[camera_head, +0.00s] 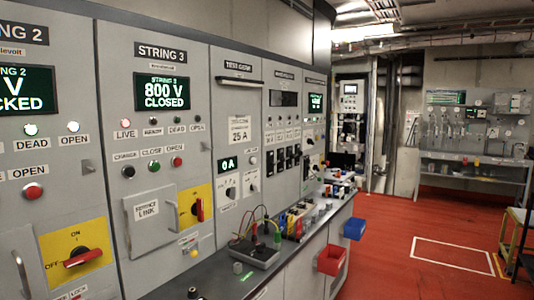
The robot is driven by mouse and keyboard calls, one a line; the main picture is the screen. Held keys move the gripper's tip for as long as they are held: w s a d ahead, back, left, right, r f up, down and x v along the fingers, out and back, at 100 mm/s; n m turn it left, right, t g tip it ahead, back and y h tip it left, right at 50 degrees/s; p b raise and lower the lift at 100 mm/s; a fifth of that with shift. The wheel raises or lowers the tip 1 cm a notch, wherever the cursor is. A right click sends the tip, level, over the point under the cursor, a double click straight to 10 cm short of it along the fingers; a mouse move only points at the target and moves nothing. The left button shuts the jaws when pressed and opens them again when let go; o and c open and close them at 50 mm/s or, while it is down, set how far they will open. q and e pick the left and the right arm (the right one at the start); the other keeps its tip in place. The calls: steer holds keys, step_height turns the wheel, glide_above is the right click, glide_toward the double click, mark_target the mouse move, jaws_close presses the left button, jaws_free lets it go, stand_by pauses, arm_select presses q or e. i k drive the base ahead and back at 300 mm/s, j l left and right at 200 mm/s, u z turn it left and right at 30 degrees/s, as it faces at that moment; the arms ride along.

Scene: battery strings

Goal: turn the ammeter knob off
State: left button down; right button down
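A grey panel headed TEST GEAR (238,66) stands mid-left. On it a small green-lit display (228,164) reads 0 A, and a label above it reads 25 A. Small dark knobs or switches sit on white plates below and beside the display; one is a small knob (253,187). I cannot tell which is the ammeter knob or where it points. To the left, the STRING 3 panel has a display (161,93) reading 800 V CLOSED. Neither of my grippers is in view.
A red rotary handle (82,258) on a yellow ON/OFF plate is at lower left. A dark counter holds a grey box (255,250) with cables. Red (331,260) and blue (354,229) bins hang at its front. The red floor (410,220) to the right is largely clear.

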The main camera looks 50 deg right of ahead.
mark_target(231, 192)
steer(key=z, duration=1.5)
steer(key=u, duration=0.4)
